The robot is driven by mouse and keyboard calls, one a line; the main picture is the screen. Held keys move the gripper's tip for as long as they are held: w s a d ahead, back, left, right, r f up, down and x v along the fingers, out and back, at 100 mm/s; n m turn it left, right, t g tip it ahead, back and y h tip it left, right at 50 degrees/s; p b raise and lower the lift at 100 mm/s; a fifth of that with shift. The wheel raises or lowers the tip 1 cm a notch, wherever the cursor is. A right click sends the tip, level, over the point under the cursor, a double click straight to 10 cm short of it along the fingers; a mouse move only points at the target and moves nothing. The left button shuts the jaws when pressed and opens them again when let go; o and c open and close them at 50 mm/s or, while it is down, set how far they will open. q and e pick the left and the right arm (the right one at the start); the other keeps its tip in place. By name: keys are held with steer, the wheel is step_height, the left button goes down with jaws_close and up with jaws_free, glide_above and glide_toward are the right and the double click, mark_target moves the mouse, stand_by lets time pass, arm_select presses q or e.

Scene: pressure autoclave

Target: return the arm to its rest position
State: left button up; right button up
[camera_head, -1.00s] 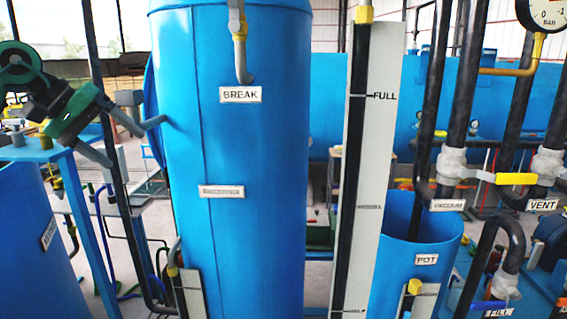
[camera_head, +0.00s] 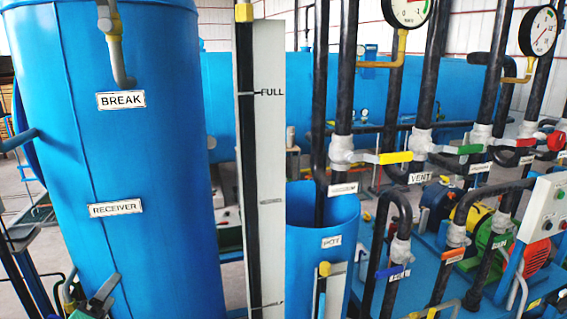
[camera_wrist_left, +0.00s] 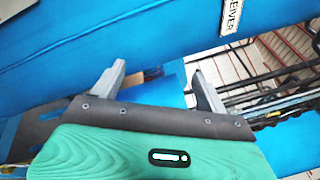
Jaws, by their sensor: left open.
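My left gripper (camera_head: 98,296) shows only partly at the lower left edge of the head view, in front of the lower part of the blue receiver tank (camera_head: 150,250). In the left wrist view the gripper (camera_wrist_left: 160,85) has its two grey fingers wide apart with nothing between them. The side of the blue tank (camera_wrist_left: 100,40) with the receiver label fills the top of that view, beyond the fingers. I cannot tell the exact gap between fingers and tank. My right gripper is in neither view.
A level gauge board (camera_head: 268,200) stands right of the tank, then the blue pot (camera_head: 300,250). Black pipes with a yellow valve handle (camera_head: 396,158) and a green one (camera_head: 470,149) stand further right. A control panel (camera_head: 545,225) is at the right edge.

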arm_select(q)
steer(key=s+d+f+n+g+y, duration=0.2)
steer(key=s+d+f+n+g, duration=0.15)
steer(key=s+f+n, duration=0.35)
steer(key=s+d+f+n+g+y, duration=0.2)
steer(key=s+f+n+g, duration=0.2)
steer(key=f+n, duration=0.4)
steer(key=s+d+f+n+g+h, duration=0.1)
steer(key=s+d+f+n+g, duration=0.35)
steer(key=s, duration=0.35)
steer(key=s+d+f+n+g+h, duration=0.2)
steer(key=s+d+f+n+g, duration=0.15)
steer(key=s+d, duration=0.35)
step_height(320, 180, down, 30)
steer(key=s+a, duration=0.1)
steer(key=s, duration=0.1)
steer(key=s+a+f+g, duration=0.1)
steer(key=s+f, duration=0.8)
steer(key=f, duration=0.1)
steer(key=s+a+f+m+g, duration=0.1)
steer(key=s+a+f, duration=0.1)
steer(key=s+f, duration=0.8)
steer(key=shift+s+a+f, duration=0.2)
steer(key=shift+a+f, duration=0.1)
steer(key=shift+f, duration=0.25)
